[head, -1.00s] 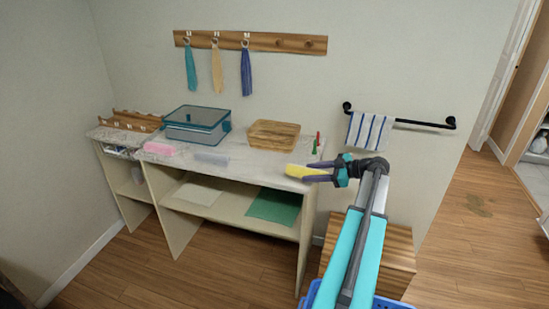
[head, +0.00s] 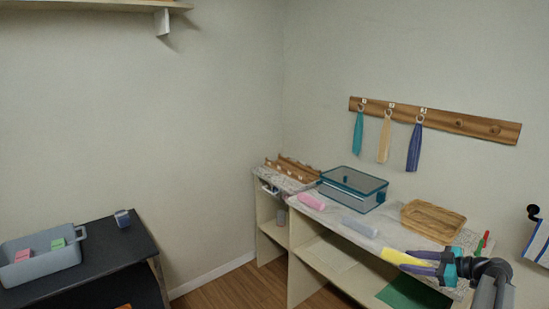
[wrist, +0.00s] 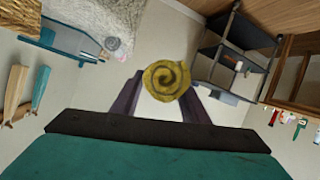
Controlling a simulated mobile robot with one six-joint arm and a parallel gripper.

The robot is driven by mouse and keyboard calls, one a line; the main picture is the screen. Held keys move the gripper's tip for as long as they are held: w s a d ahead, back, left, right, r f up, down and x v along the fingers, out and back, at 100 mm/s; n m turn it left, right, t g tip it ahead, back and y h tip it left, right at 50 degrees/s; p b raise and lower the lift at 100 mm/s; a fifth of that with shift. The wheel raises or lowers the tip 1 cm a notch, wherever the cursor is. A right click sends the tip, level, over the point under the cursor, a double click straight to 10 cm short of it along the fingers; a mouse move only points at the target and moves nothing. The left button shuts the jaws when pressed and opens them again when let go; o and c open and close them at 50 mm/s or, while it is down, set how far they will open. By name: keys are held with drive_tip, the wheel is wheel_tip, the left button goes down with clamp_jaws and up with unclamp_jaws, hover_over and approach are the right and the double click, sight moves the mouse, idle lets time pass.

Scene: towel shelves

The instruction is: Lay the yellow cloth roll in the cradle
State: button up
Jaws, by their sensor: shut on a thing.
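The yellow cloth roll (head: 402,258) is held in my gripper (head: 424,264), at the lower right of the head view. It appears in front of the white-topped shelf unit. In the wrist view the roll (wrist: 165,80) shows its spiral end between the two dark fingers, which are shut on it. A wooden rack with scalloped edges (head: 292,169), which looks like the cradle, sits at the far left end of the shelf top. It looks empty, and my gripper is well to its right.
On the shelf top are a pink roll (head: 312,201), a pale grey roll (head: 360,227), a teal clear bin (head: 353,188) and a wooden tray (head: 433,220). Cloths hang from a peg rail (head: 440,121). A dark table (head: 115,245) with a grey bin (head: 40,263) stands left.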

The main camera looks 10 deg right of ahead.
drive_tip(key=w+a+n+g+y, duration=0.1)
drive_tip(key=w+a+n, duration=0.1)
drive_tip(key=a, duration=2)
drive_tip(key=w+a+n+g+y, duration=0.2)
drive_tip(key=w+a, duration=0.1)
drive_tip(key=a, duration=1.9)
drive_tip(key=shift+w+r+y, duration=0.2)
drive_tip(key=shift+r+y, duration=0.1)
drive_tip(key=shift+r, duration=0.15)
